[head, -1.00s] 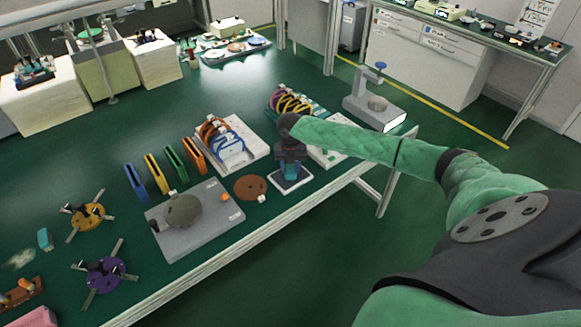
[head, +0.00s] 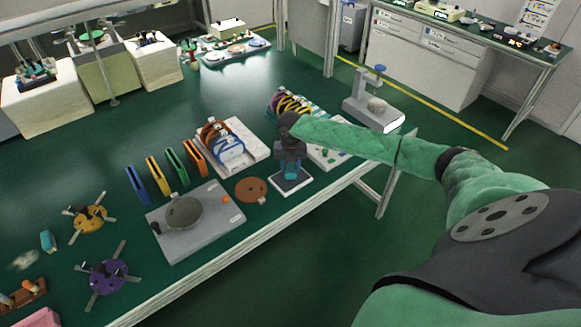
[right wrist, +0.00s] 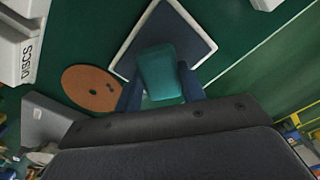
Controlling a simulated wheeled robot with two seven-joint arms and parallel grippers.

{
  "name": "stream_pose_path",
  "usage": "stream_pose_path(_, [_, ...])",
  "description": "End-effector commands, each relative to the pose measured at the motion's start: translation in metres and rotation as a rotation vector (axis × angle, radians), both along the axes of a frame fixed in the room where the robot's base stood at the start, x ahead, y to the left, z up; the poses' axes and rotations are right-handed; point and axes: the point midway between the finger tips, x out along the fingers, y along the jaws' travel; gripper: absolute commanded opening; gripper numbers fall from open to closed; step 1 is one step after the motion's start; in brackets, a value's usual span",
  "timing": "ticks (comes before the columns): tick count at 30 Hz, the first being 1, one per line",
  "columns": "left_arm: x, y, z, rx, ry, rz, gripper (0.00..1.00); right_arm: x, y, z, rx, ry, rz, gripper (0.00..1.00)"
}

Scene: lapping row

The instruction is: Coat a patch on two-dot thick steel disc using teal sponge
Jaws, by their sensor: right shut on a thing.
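My right gripper (head: 291,169) is shut on the teal sponge (right wrist: 162,74), over a dark square pad with a white rim (right wrist: 193,22). The pad also shows in the head view (head: 292,184). I cannot tell whether sponge and pad touch. A thick grey steel disc (head: 184,212) rests on the grey plate (head: 175,245), left of the gripper; its dots are too small to tell. My left gripper is not in view.
A brown disc (head: 250,188) with two dark dots in the wrist view lies between plate and pad. Coloured upright holders (head: 175,165) and a white rack (head: 232,150) stand behind. Orange (head: 90,218) and purple (head: 107,277) spoked fixtures stand left. The table's front edge is close.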

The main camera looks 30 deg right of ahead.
Motion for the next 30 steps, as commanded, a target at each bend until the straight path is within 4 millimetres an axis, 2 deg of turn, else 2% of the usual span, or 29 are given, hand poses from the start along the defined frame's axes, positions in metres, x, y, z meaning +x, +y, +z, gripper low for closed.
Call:
stream_pose_path(1, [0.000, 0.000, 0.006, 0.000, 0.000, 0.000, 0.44, 0.000, 0.000, 0.006, 0.000, 0.000, 0.000, 0.22])
stream_pose_path(21, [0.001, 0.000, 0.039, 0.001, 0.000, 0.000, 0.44, 0.000, 0.000, 0.049, 0.001, -0.001, 0.000, 0.22])
stream_pose_path(30, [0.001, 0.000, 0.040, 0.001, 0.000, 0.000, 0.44, 0.000, 0.000, 0.050, 0.001, -0.001, 0.000, 0.22])
